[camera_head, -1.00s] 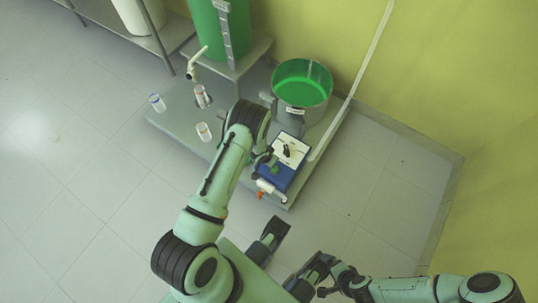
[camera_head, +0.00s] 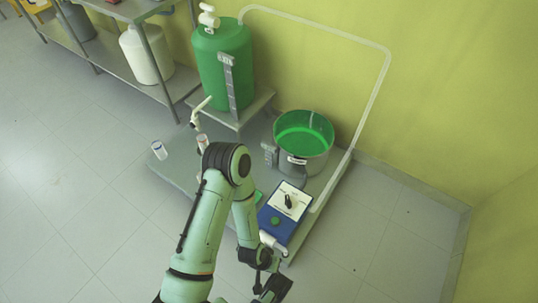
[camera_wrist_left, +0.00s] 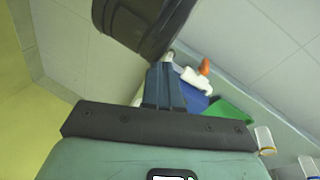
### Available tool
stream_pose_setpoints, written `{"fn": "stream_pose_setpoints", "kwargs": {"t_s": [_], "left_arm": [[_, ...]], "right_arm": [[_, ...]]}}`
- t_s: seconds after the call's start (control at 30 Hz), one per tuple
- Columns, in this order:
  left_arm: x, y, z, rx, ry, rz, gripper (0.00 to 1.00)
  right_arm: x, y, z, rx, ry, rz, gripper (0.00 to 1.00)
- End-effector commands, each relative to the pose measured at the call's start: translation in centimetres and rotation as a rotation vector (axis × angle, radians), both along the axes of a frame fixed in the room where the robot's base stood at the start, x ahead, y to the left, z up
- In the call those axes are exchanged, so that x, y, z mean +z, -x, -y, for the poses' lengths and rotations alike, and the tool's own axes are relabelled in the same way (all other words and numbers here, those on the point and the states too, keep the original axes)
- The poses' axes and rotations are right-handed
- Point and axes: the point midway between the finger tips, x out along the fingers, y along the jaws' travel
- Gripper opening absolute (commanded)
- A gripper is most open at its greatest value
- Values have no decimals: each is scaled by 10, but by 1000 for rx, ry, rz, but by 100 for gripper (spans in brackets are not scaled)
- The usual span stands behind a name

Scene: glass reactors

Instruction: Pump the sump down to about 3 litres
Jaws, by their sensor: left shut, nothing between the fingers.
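The sump (camera_head: 300,163) is a round steel vessel with green liquid inside; I cannot read its level scale (camera_head: 270,155). The blue pump box (camera_head: 272,228) stands in front of it, with a white panel, a black knob (camera_head: 289,201) and a green button (camera_head: 275,220). A white fitting (camera_head: 268,241) sticks out at its near end. In the left wrist view a white fitting with an orange part (camera_wrist_left: 205,67) shows near the blue box. My left gripper (camera_head: 270,286) is shut and empty near the bottom edge, in front of the box and apart from it. My right gripper is out of view.
The floor at right is clear.

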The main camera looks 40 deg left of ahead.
Motion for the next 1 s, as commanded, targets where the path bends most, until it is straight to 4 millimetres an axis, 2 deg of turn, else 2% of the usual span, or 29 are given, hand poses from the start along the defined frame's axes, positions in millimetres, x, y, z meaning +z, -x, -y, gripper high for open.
{"fn": "stream_pose_setpoints", "kwargs": {"t_s": [0.47,0.57,0.67,0.83,1.0], "left_arm": [[0,-1,0,0,0,0,0],[-3,-6,-3,-4,-6,5,0],[-12,-22,-13,-21,-26,18,0],[-33,-74,-51,-88,-105,54,0],[-42,-129,-94,-174,-210,82,0]], "right_arm": [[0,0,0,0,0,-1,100],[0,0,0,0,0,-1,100],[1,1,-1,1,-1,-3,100],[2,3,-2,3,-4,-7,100],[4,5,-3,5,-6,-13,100]]}}
